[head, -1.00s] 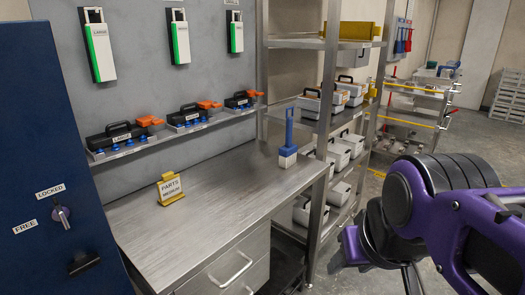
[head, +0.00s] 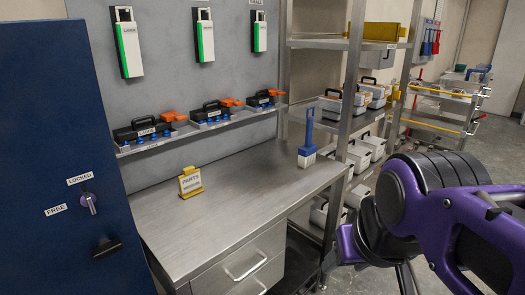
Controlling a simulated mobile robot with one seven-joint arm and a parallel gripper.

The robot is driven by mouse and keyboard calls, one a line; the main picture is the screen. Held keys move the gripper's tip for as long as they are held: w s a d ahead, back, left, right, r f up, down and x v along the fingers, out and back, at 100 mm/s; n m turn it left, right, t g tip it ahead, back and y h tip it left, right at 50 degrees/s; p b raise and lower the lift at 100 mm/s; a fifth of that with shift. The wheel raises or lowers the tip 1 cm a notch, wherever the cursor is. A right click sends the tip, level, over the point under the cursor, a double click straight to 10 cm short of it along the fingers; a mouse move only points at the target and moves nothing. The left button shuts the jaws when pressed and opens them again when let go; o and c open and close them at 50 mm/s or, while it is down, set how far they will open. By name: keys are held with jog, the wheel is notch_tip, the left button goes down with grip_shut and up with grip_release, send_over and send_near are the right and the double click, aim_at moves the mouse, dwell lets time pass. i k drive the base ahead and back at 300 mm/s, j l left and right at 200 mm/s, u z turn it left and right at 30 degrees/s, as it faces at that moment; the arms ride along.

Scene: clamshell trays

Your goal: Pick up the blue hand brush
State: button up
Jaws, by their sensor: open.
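The blue hand brush (head: 308,140) stands upright on the right end of the steel workbench (head: 235,205), blue handle up and pale bristles down. My gripper (head: 350,246) is at the lower right of the head view, partly hidden behind my purple and black arm. It is open and holds nothing that I can see. It shows to the right of the bench and the brush in the picture, apart from both.
A yellow parts sign (head: 190,182) stands on the bench, with clear steel around it. A blue cabinet (head: 60,150) is at left. A shelf post (head: 350,110) rises just right of the brush. Black cases (head: 143,133) line the wall ledge.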

aim_at(307, 153)
jog(key=i+l+u, duration=0.15)
jog(key=u, duration=0.3)
jog(key=i+l+u, duration=0.15)
jog(key=l+u, duration=0.15)
jog(key=u, duration=0.15)
jog(key=i+l+u, duration=0.2)
jog(key=l, duration=0.2)
jog(key=l+u, duration=0.15)
jog(key=l, duration=0.25)
jog(key=i+l, duration=0.1)
jog(key=l, duration=0.3)
jog(key=i+l+u, duration=0.15)
jog(key=l, duration=0.3)
jog(key=k, duration=0.05)
